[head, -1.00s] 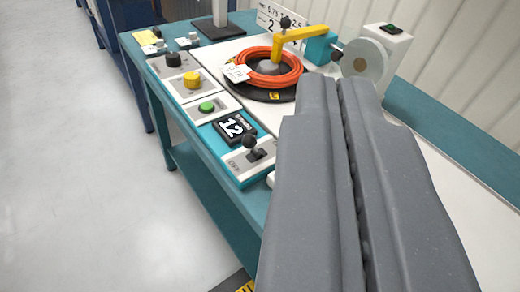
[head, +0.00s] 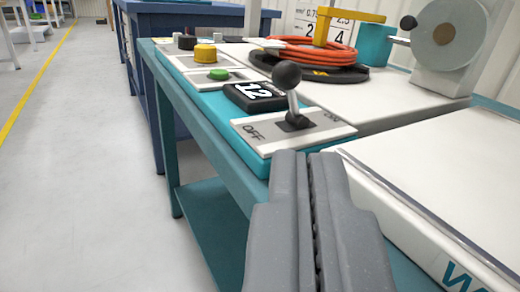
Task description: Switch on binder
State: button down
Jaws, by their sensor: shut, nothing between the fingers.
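A switch plate (head: 270,136) marked OFF on the left and ON on the right sits at the front edge of the teal bench. Its black ball-topped lever (head: 291,97) stands near upright, its ball leaning slightly toward the OFF side. My gripper (head: 305,155) is shut and empty. In the picture its fingertips are just below the plate's near edge, apart from the lever. A black display (head: 254,96) reading 12 is just behind the lever.
A green button (head: 218,74) and a yellow knob (head: 205,53) sit farther along the panel. An orange cable coil (head: 318,51) lies on a black turntable behind. A white machine cover (head: 440,175) fills the right. Open floor is at left.

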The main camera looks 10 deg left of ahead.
jog(key=shift+s+a+f, duration=0.1)
jog(key=shift+a+f, duration=0.05)
jog(key=shift+f, duration=0.85)
jog(key=b, duration=0.2)
send_near(287, 83)
jog(key=w, duration=0.3)
jog(key=shift+a+r, duration=0.1)
jog(key=shift+a, duration=0.15)
jog(key=shift+w+a+b, duration=0.2)
jog(key=shift+w+b, duration=0.35)
jog(key=shift+w, duration=0.85)
jog(key=shift+w+a+r, duration=0.1)
jog(key=shift+w, duration=0.4)
